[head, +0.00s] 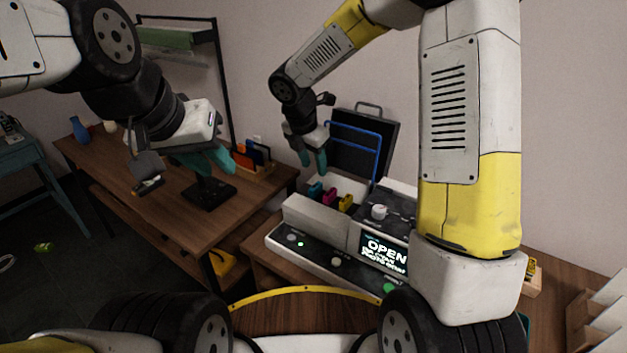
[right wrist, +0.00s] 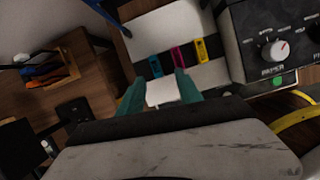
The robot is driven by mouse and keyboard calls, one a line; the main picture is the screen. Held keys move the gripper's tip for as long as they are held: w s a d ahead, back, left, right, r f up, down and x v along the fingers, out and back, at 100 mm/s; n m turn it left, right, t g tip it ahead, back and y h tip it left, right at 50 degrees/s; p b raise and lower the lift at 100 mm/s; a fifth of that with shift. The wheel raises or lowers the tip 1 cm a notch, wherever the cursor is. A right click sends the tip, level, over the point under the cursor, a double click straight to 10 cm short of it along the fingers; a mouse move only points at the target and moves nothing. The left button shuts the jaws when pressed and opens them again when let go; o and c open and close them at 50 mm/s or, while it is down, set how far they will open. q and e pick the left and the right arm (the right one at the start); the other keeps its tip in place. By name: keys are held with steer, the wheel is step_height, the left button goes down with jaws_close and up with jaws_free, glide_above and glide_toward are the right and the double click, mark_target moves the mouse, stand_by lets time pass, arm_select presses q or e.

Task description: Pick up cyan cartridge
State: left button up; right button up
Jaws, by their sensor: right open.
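The cyan cartridge (head: 315,190) stands in the light tray of the machine, at the left end of a row with a magenta cartridge (head: 330,195) and a yellow cartridge (head: 345,203). My right gripper (head: 314,160) is above the tray, fingers pointing down, close over the cyan cartridge. In the right wrist view the cyan cartridge (right wrist: 155,66) lies just beyond the gap between the open, empty teal fingertips (right wrist: 157,85). My left gripper (head: 208,160) is far to the left over the wooden table; I cannot tell its opening.
The machine's screen (head: 385,252) reads OPEN, with a knob (head: 379,212) behind it. A black case (head: 360,142) and blue bars stand behind the tray. A wooden organizer (head: 258,170) and a black stand (head: 208,194) are on the left table (head: 130,200).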

mark_target(315, 186)
steer(key=shift+n, duration=0.7)
steer(key=x, duration=0.6)
steer(key=a+x, duration=0.1)
steer(key=x, duration=0.2)
steer(key=shift+w+f, duration=0.25)
steer(key=shift+f, duration=0.05)
jaws_close()
